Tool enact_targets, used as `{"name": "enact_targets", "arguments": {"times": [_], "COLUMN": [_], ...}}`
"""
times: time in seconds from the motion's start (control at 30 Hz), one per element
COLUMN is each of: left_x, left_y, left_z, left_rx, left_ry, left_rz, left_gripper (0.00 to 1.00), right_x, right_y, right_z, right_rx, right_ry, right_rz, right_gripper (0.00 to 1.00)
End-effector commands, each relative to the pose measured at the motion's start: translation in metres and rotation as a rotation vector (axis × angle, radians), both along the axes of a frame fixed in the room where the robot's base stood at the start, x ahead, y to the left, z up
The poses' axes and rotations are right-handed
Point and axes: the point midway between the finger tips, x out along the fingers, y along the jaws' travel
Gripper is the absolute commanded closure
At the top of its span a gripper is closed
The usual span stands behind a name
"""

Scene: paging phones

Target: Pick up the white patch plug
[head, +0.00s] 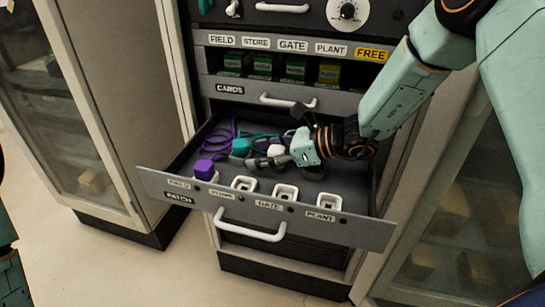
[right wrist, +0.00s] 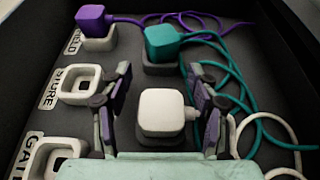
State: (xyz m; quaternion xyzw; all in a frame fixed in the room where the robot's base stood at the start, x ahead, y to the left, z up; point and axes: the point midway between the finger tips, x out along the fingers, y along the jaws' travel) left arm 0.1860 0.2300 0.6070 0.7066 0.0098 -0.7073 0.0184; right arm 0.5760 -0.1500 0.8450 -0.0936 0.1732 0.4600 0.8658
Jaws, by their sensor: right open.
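My left gripper is not in view.
A purple plug (right wrist: 92,20) sits in the FIELD socket, and a teal plug (right wrist: 168,42) stands on a socket behind the white one. Loose purple and teal cords (right wrist: 255,110) lie in the drawer. Empty sockets (head: 285,191) line its front; the cards drawer (head: 338,101) is above.

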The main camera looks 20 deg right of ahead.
Motion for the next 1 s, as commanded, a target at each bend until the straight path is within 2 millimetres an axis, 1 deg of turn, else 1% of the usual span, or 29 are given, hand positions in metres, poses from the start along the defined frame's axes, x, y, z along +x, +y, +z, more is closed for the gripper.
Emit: {"name": "enact_targets", "arguments": {"times": [0.03, 0.07, 0.73, 1.0], "left_x": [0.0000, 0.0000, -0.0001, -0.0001], "left_y": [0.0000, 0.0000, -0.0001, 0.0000], "left_z": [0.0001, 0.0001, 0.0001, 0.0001], "left_rx": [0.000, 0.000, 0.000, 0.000], "left_ry": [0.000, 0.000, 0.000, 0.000], "left_rz": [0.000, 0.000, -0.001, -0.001], "left_gripper": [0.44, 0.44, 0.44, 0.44], "right_x": [-0.0003, -0.0003, 0.0008, 0.0006], "right_y": [-0.0007, -0.0006, 0.0006, 0.0008], "right_z": [-0.0002, -0.0002, -0.0003, -0.0005], "right_rx": [0.000, 0.000, -0.001, 0.000], "right_ry": [0.000, 0.000, 0.001, 0.001], "right_rz": [-0.001, -0.001, -0.001, 0.000], "right_gripper": [0.40, 0.42, 0.99, 1.00]}}
